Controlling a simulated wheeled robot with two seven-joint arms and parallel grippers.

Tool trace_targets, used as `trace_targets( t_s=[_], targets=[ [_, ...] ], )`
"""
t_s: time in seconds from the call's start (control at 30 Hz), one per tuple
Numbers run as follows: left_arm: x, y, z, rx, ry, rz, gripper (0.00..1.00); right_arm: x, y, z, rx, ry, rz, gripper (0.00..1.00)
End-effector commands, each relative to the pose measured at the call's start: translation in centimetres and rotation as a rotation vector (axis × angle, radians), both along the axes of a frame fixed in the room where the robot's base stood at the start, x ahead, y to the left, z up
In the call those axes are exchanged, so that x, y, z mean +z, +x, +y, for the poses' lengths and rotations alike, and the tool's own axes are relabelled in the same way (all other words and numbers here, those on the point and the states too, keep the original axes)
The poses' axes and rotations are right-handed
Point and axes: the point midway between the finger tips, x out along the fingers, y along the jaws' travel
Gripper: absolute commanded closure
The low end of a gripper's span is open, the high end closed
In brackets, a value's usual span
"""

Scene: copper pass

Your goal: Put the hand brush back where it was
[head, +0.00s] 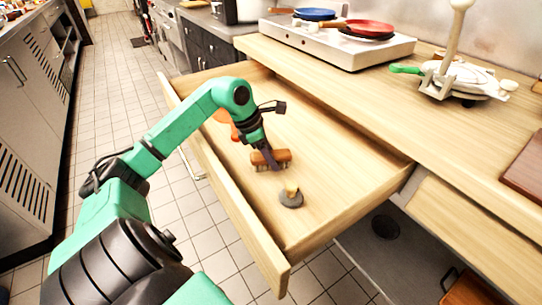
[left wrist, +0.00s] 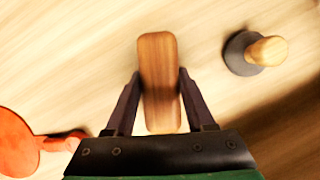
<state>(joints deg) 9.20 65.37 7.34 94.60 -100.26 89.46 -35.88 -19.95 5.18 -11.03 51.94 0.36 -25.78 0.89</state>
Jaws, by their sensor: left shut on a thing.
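The hand brush (head: 283,156) has a brown wooden back and bristles below it. It is inside the open wooden drawer (head: 330,205), at or just above the drawer floor; I cannot tell if the bristles touch. My left gripper (head: 266,158) reaches down into the drawer and is shut on the brush. In the left wrist view the brush (left wrist: 159,80) lies lengthwise between the two dark fingers (left wrist: 158,95), its far end sticking out past the tips. My right gripper is not in view.
A grey round-based thing with a wooden knob (head: 291,197) stands in the drawer near the brush. An orange paddle-like thing (head: 224,117) lies behind my arm. The counter (head: 400,100) above holds a stove (head: 340,45) with pans (head: 365,28) and a white press (head: 462,78).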

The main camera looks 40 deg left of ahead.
Motion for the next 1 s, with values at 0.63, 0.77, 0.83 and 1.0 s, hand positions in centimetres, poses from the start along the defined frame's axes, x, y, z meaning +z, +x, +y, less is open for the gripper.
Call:
trace_targets(
  t_s=[0.63, 0.77, 0.83, 1.0],
  targets=[
    [1.9, -0.6, 0.6, 0.002, 0.003, 0.0, 0.16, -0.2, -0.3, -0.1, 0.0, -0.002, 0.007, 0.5],
    [5.2, -1.6, 1.5, 0.002, 0.005, -0.001, 0.16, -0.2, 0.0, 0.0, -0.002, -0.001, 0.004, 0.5],
    [7.0, -2.2, 2.0, 0.002, 0.005, -0.001, 0.16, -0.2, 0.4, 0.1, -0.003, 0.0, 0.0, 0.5],
    [10.3, -3.3, 2.8, 0.001, 0.002, 0.001, 0.16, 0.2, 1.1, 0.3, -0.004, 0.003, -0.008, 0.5]
  ],
)
